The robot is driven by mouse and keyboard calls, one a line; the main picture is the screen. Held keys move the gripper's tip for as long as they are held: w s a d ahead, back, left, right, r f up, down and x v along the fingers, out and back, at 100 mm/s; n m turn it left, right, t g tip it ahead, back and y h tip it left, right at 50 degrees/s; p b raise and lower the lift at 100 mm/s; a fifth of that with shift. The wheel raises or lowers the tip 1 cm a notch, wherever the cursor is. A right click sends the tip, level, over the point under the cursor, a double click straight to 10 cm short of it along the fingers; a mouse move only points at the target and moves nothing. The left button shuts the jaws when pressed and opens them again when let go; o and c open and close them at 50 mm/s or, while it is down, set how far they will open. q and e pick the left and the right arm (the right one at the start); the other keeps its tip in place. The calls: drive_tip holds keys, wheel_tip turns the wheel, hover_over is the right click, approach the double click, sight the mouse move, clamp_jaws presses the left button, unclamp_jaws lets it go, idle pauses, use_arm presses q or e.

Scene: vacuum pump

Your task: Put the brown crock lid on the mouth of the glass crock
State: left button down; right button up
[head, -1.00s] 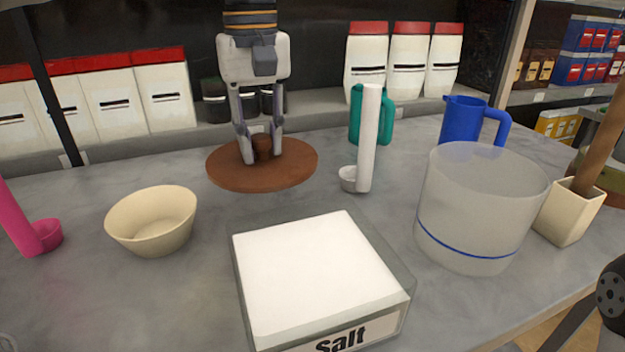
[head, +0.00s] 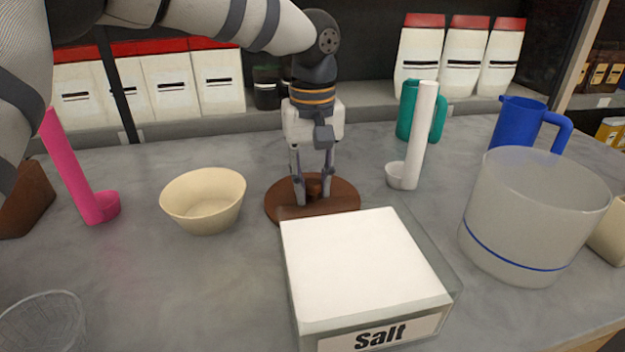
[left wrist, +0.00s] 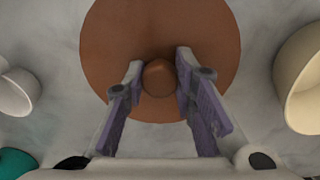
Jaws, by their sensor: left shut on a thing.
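The brown crock lid (head: 340,203) is a flat round disc with a small knob, behind the salt box in the head view. My left gripper (head: 313,196) points down over its middle, shut on the knob (left wrist: 158,78). In the left wrist view the lid (left wrist: 160,30) spreads out beyond the fingers. I cannot tell whether the lid touches the counter. The glass crock (head: 530,225), clear and frosted with a blue line, stands upright at the right with its mouth open. My right gripper is not in view.
A salt box (head: 360,265) stands in front of the lid, between it and the crock. A cream bowl (head: 203,205) is left of the lid; a white ladle (head: 422,140) and a blue jug (head: 520,122) stand behind. A pink ladle (head: 70,170) is further left.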

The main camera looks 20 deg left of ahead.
sight(313, 179)
use_arm(q)
drive_tip(key=c, duration=1.3)
unclamp_jaws()
drive_tip(key=shift+o, duration=0.4)
wheel_tip(313, 179, up, 12)
drive_tip(key=shift+b, duration=0.4)
wheel_tip(313, 179, down, 12)
drive_tip(key=n, duration=1.3)
drive_tip(key=shift+f+n, duration=0.25)
drive_tip(key=shift+n, duration=0.05)
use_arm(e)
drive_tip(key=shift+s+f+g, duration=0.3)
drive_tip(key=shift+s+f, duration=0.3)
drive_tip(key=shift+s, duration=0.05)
